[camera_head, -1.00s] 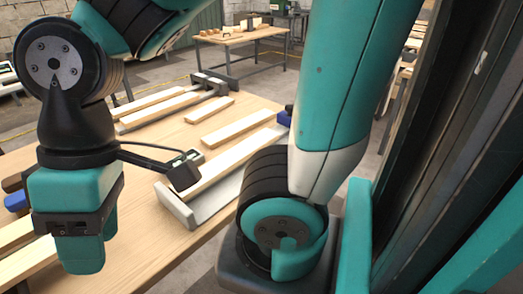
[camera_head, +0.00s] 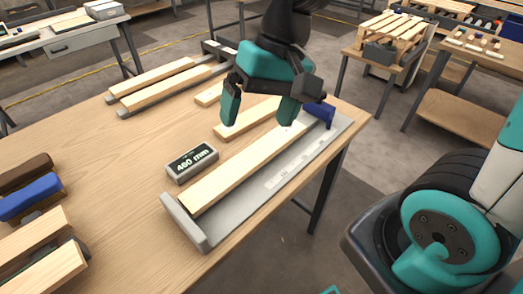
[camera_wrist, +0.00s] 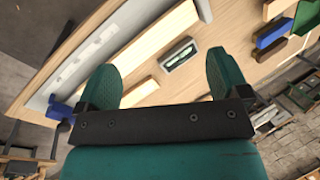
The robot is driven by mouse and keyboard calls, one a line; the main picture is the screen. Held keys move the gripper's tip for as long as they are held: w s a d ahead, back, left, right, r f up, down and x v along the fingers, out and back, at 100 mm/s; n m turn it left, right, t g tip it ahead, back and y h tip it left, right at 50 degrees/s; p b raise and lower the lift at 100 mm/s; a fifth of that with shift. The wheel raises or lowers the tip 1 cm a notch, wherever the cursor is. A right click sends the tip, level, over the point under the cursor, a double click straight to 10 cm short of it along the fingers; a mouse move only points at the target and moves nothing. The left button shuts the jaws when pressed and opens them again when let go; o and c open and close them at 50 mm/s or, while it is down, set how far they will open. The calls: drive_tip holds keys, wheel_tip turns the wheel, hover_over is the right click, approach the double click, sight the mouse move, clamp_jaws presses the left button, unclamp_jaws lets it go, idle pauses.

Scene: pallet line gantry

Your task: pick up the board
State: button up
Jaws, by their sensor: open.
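A long pale board (camera_head: 235,175) lies in a grey measuring tray (camera_head: 240,212) at the table's right edge. A blue piece (camera_head: 322,113) sits at the tray's far end. The board also shows in the wrist view (camera_wrist: 160,38), running diagonally past the fingers. My gripper (camera_head: 261,112) is open and empty, above the far part of the board. In the wrist view its two fingers (camera_wrist: 164,75) are spread wide. The gripper hides some of the far tabletop.
A display reading 460 mm (camera_head: 192,162) stands left of the tray. A shorter board (camera_head: 230,130) lies behind it. Two boards on a rack (camera_head: 165,82) are farther back. Blue, brown and pale pieces (camera_head: 30,195) crowd the left front. The table's middle is clear.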

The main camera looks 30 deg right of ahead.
drive_tip(key=w+d+f+m+p, duration=0.1)
drive_tip(key=w+d+m+p, duration=0.1)
drive_tip(key=w+d+m, duration=0.4)
drive_tip(key=m+g, duration=0.1)
drive_tip(key=m, duration=0.6)
approach(250, 157)
drive_tip(key=f, duration=0.1)
drive_tip(key=a+f+p, duration=0.1)
drive_tip(key=shift+s+f+m+p, duration=0.15)
drive_tip(key=shift+f+m+p, duration=0.15)
drive_tip(key=shift+m, duration=0.1)
drive_tip(key=shift+p+x, duration=0.75)
drive_tip(key=shift+x, duration=2.45)
drive_tip(key=shift+d, duration=0.1)
drive_tip(key=c, duration=1.2)
drive_tip(key=shift+r, duration=0.1)
